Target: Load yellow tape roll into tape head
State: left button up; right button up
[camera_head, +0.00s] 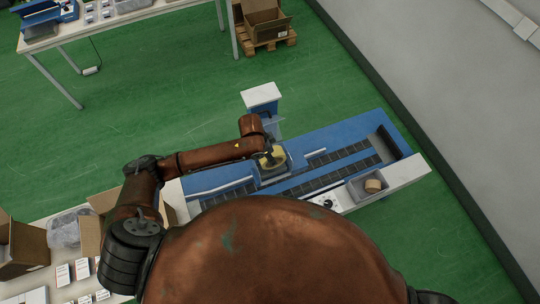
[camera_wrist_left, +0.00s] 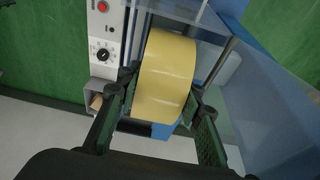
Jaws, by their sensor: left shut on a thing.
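The yellow tape roll (camera_wrist_left: 165,78) is large in the left wrist view, between the fingers of my left gripper (camera_wrist_left: 160,118), which is shut on it. In the head view the roll (camera_head: 277,154) shows only in part under my left gripper (camera_head: 270,158). It is at the tape head (camera_head: 272,172) in the middle of the blue machine. I cannot tell whether the roll touches the tape head. My right gripper is not in view.
The blue machine (camera_head: 345,136) has dark roller tracks (camera_head: 330,178) and a side tray holding a tan roll (camera_head: 373,185). A white box on a blue post (camera_head: 262,95) rises behind. Cartons (camera_head: 22,247) stand at lower left.

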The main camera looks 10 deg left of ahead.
pick_arm(q)
jog(key=shift+f+b, duration=0.45)
jog(key=shift+f, duration=0.25)
jog(key=shift+f+b, duration=0.4)
jog(key=shift+f, duration=1.65)
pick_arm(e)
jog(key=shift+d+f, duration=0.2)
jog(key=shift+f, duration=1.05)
pick_arm(q)
jog(key=o, duration=1.4)
jog(key=shift+o, duration=0.3)
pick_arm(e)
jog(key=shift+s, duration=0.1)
pick_arm(q)
jog(key=shift+w+r, duration=0.1)
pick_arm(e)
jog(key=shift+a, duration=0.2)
